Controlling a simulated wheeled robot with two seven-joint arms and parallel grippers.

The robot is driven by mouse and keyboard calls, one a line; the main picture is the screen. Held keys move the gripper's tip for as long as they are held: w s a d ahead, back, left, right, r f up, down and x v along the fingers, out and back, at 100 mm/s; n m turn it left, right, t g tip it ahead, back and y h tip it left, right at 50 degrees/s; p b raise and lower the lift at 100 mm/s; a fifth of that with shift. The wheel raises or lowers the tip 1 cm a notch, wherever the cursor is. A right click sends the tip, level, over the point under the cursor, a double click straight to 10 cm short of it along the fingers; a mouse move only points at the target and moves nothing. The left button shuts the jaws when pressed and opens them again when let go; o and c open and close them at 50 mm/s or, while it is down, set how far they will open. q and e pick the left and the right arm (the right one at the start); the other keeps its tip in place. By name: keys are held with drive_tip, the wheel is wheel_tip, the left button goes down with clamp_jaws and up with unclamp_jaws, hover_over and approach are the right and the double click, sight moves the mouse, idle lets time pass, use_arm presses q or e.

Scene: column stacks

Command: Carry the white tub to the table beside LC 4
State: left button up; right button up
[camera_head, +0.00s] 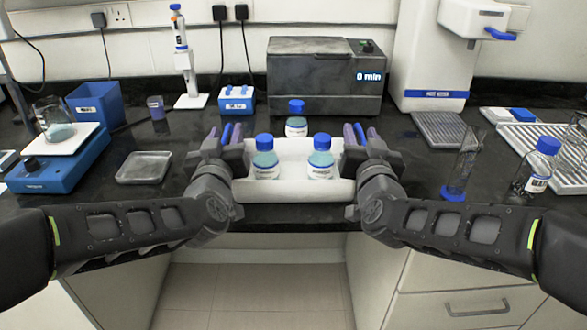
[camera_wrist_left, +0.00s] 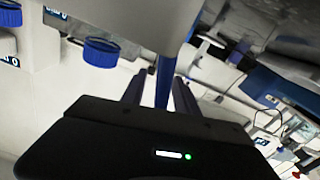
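The white tub (camera_head: 290,192) is near the table's front edge in the middle of the head view. Two blue-capped bottles stand in it, the left bottle (camera_head: 265,160) and the right bottle (camera_head: 320,160). My left gripper (camera_head: 225,137) is at the tub's left end and my right gripper (camera_head: 361,137) at its right end. Each has its fingers either side of a blue upright strip, with gaps showing. The left wrist view shows the left fingers around this blue strip (camera_wrist_left: 165,82), below the pale tub wall. Whether the tub touches the table is unclear. I cannot read LC 4 anywhere.
A third blue-capped bottle (camera_head: 297,122) is just behind the tub. A grey heating unit (camera_head: 312,80) stands at the back. A balance (camera_head: 60,155) and a dish (camera_head: 144,167) are left; a cylinder (camera_head: 461,165) and another bottle (camera_head: 537,168) are right.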

use_arm(q)
clamp_jaws()
use_arm(e)
clamp_jaws()
idle(1.0)
use_arm(q)
drive_tip(key=shift+r, duration=0.1)
use_arm(e)
drive_tip(key=shift+r, duration=0.1)
